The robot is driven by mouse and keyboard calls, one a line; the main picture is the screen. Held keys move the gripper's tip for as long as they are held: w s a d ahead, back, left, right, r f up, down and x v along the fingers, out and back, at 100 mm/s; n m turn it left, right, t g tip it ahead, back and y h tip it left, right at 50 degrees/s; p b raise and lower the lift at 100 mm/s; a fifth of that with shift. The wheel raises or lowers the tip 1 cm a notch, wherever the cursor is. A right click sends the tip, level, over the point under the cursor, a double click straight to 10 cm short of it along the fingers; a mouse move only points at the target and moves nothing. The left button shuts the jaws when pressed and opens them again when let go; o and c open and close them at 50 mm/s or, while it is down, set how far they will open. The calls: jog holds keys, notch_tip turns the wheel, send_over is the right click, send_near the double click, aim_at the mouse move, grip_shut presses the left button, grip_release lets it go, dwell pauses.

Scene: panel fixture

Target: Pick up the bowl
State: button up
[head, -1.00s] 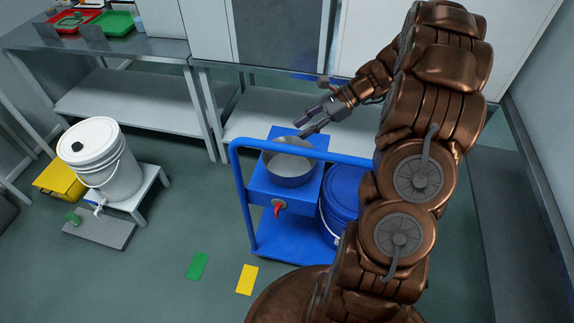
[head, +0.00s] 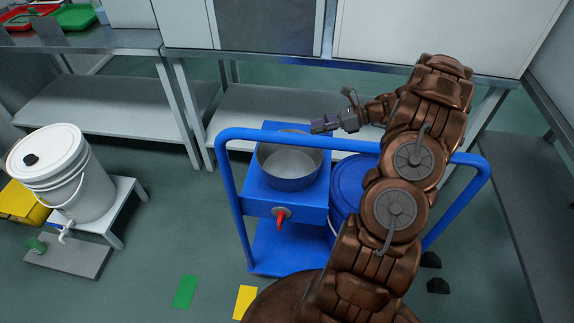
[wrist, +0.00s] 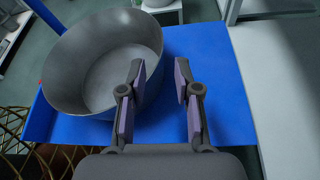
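The bowl is a round grey metal vessel (head: 290,167), upright and empty on the blue top of a cart. In the wrist view the bowl (wrist: 88,62) fills the upper left. My gripper (head: 317,127) is at the bowl's far right side in the head view, behind the blue handrail. In the wrist view my gripper (wrist: 158,72) is open with nothing gripped. Its left finger overlaps the bowl's inside and its right finger is over the blue surface, so the right rim shows between them. I cannot tell whether the fingers are below rim height or touching it.
A blue bucket (head: 347,190) stands right of the bowl. A steel table (head: 270,105) stands behind. A white bucket (head: 62,170) is at left.

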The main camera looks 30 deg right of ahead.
jog(key=shift+x, duration=3.4)
jog(key=shift+c, duration=0.3)
grip_shut()
